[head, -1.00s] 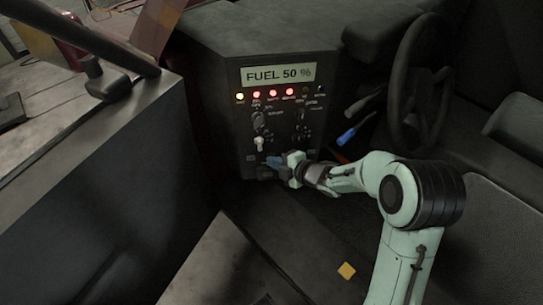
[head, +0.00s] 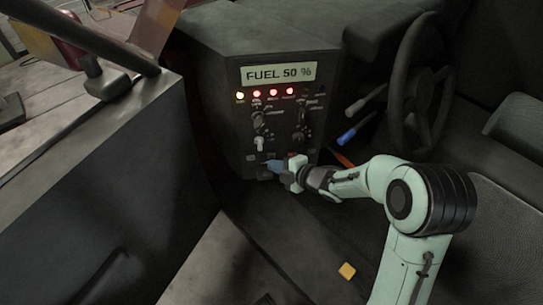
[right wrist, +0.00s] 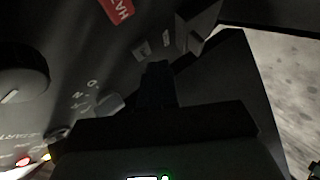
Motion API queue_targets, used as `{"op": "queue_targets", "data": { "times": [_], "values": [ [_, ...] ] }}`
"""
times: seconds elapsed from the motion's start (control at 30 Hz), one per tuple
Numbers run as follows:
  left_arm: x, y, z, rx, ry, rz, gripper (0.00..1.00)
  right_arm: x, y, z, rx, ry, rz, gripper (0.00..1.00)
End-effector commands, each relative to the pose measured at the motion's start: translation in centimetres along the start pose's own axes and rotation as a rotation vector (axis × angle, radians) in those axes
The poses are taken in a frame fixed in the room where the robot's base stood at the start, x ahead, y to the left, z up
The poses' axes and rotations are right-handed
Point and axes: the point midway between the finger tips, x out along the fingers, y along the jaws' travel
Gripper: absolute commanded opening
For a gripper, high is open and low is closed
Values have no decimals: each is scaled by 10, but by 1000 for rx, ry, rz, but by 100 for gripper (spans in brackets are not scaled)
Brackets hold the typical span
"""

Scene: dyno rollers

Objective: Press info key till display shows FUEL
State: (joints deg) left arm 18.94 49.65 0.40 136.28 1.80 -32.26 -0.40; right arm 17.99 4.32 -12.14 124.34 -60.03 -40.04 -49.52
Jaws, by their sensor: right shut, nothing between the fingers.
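The display (head: 279,73) at the top of the dark control panel (head: 228,110) reads "FUEL 50 %". My right gripper (head: 271,165) is shut and empty, with its bluish fingertips at the panel's lower edge. In the right wrist view the shut gripper (right wrist: 157,82) is a dark shape in front of the panel, below small keys (right wrist: 142,50). I cannot tell which key is the info key, nor whether the fingertips touch one. My left gripper is not in view.
Lit lamps (head: 273,93) sit below the display, with knobs (head: 262,120) under them. A steering wheel (head: 408,85) and a blue-handled lever (head: 350,135) are to the right. A red label (right wrist: 117,10) shows in the right wrist view.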

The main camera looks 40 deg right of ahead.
Motion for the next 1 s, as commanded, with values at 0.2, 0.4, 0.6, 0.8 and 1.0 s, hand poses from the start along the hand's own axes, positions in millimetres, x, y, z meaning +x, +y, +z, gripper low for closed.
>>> {"op": "queue_targets", "data": {
  "times": [0.2,0.4,0.6,0.8,1.0],
  "values": [
    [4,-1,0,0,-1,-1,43,-9,-7,-7,0,1,0,0],
    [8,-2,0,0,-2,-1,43,-23,-18,-17,0,0,0,0],
    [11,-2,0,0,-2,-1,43,-34,-25,-25,0,0,0,0],
    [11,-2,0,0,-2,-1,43,-35,-26,-26,0,0,0,0],
    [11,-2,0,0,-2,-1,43,-35,-26,-25,0,0,-1,0]
  ]
}}
